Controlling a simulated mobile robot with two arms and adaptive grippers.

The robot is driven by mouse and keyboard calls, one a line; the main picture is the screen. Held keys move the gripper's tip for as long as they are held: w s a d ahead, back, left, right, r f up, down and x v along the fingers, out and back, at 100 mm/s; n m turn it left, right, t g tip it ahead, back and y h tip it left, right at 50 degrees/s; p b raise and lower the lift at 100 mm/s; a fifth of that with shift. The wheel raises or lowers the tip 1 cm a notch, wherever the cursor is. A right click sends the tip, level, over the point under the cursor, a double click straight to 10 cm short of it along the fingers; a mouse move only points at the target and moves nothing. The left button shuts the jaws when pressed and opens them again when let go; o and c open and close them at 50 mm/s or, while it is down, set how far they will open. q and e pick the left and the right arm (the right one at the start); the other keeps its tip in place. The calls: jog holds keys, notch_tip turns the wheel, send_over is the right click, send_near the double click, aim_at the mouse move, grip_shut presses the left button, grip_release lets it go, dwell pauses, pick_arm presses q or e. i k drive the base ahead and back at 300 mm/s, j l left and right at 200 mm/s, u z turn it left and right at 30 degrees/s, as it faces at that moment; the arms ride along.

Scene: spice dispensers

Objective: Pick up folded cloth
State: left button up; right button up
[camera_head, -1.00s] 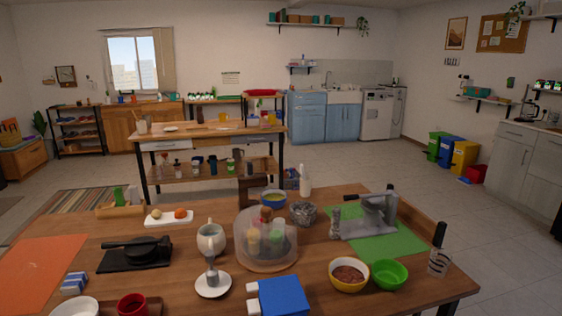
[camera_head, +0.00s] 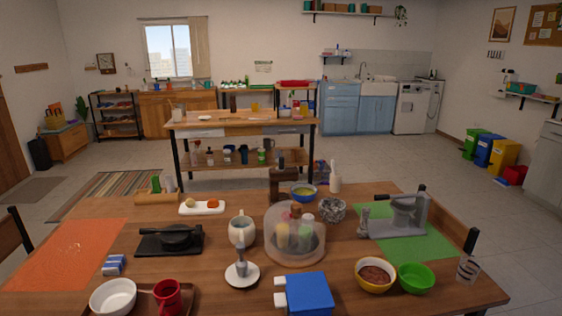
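A small blue-and-white striped item (camera_head: 114,265), which looks like a folded cloth, lies at the left of the near wooden table (camera_head: 200,277). It is by the right edge of an orange mat (camera_head: 68,250). It is small in the view, so I cannot be sure it is cloth. Neither of my grippers shows in the head view.
A black pan on a dark board (camera_head: 170,239), a white bowl (camera_head: 113,297) and a red mug (camera_head: 168,296) stand near the striped item. A blue box (camera_head: 307,293) and a glass-domed tray (camera_head: 295,233) are further right. Open floor (camera_head: 390,165) lies beyond the table.

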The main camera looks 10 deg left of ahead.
aim_at(114, 265)
jog(key=u, duration=1.35)
jog(key=i+j, duration=0.35)
jog(key=j, duration=0.15)
jog(key=i+j+u, duration=0.1)
jog(key=i+j, duration=0.25)
jog(key=j, duration=0.1)
